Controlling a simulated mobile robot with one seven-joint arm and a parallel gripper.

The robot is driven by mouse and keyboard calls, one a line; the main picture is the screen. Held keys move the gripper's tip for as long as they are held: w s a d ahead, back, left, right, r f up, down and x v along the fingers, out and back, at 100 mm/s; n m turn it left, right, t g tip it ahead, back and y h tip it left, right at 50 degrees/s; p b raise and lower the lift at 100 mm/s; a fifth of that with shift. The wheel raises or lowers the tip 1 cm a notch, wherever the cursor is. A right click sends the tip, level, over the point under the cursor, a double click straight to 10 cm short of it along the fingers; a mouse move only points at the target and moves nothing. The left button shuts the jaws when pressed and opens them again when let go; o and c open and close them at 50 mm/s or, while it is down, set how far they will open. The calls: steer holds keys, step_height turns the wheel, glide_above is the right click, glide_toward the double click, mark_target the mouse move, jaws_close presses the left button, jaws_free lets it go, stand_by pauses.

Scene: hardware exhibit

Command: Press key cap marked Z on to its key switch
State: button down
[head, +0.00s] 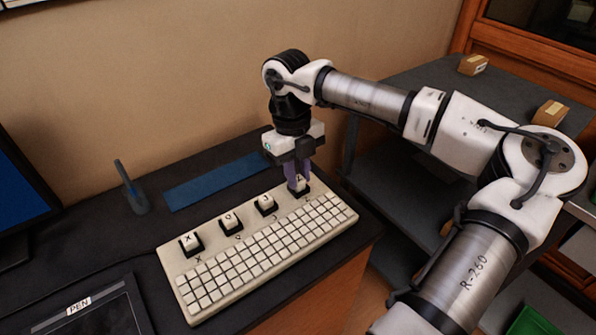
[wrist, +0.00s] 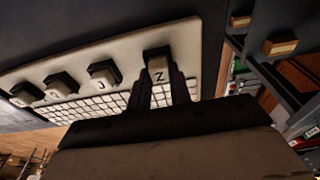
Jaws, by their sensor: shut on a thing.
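The white key cap marked Z (wrist: 158,73) is between the fingers of my gripper (wrist: 160,88) in the wrist view. My gripper is shut on it. In the head view my gripper (head: 299,178) points down over the far right end of the keyboard (head: 345,212). The cap is at a black key switch (wrist: 157,52) there. The fingers hide most of the cap and switch in the head view. I cannot tell whether the cap is fully down or just above the switch.
Three other large caps sit on black switches along the keyboard's back: one marked X (head: 190,240), one marked Q or O (head: 229,220), and one marked J (head: 265,203). A blue strip (head: 217,181), a pen in a holder (head: 132,190) and a tablet (head: 95,315) lie around the keyboard.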

steer(key=shift+f, duration=0.2)
steer(key=c, duration=0.7)
jaws_free()
steer(key=shift+r, duration=0.2)
steer(key=shift+r+p, duration=2)
steer(key=shift+r, duration=1.4)
steer(key=shift+f, duration=0.1)
